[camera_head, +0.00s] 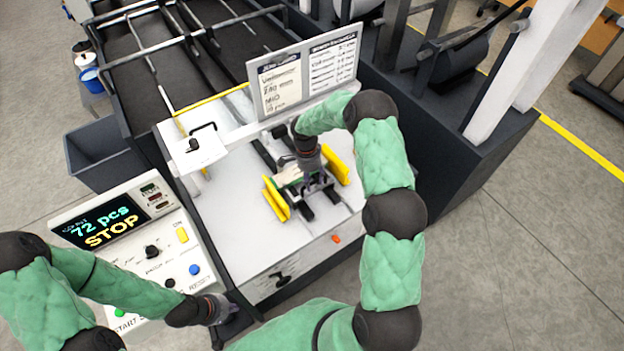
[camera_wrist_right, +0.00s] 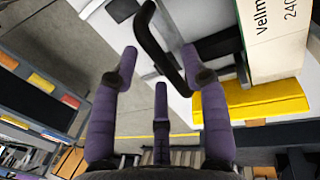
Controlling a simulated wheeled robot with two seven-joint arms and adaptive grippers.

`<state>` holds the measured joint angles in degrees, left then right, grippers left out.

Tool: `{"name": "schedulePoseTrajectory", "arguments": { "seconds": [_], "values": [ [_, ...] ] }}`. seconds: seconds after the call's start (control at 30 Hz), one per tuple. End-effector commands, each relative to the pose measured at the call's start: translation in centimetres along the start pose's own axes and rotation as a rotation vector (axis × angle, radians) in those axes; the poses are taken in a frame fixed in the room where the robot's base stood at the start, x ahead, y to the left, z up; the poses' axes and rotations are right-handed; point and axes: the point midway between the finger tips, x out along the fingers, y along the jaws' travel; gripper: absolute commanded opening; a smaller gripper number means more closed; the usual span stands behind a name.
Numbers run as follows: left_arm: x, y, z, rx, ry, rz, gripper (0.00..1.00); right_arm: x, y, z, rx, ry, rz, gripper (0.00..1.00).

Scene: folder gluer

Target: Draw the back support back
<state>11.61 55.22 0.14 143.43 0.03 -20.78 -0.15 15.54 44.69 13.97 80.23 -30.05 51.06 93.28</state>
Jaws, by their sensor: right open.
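My right gripper (camera_head: 314,182) reaches down over the white feed table (camera_head: 235,215), between two yellow side guides (camera_head: 276,199). In the right wrist view its purple fingers (camera_wrist_right: 157,75) are spread open. A curved black handle (camera_wrist_right: 157,45) shows between them, and I cannot tell whether they touch it. It seems to belong to the back support, whose body is mostly hidden by my gripper and arm. A pale stack (camera_head: 287,177) lies beside the gripper. My left gripper (camera_head: 222,310) hangs low by the control panel, its fingers unclear.
The control panel (camera_head: 130,245) at the left reads 72 pcs and STOP. A white sign (camera_head: 305,75) stands behind the feed table. A white block with a black handle (camera_head: 199,147) is at the table's left. A grey bin (camera_head: 100,155) stands on the floor.

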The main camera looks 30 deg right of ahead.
Motion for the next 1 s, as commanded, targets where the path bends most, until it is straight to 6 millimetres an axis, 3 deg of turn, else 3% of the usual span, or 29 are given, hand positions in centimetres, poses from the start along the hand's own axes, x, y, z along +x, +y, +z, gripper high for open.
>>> {"name": "schedulePoseTrajectory", "arguments": {
  "seconds": [0.03,0.17,0.2,0.53,1.0],
  "values": [
    [0.0,0.0,0.0,0.0,0.0,0.0,0.0,0.0,0.0,0.0,0.0,0.0,0.0,0.4],
    [0.0,0.0,0.0,0.0,0.0,0.0,0.0,0.0,0.0,0.0,0.0,0.0,0.0,0.03],
    [0.0,0.0,0.0,0.0,0.0,0.0,0.0,0.0,0.0,0.0,0.0,0.0,0.0,0.0],
    [0.2,-0.1,0.0,0.0,0.0,0.0,0.0,0.1,1.0,-0.1,0.001,0.001,-0.001,0.0],
    [1.7,-0.6,-0.1,0.0,0.0,0.0,0.0,1.6,8.1,-0.2,0.001,0.001,-0.001,0.0]
  ]
}}
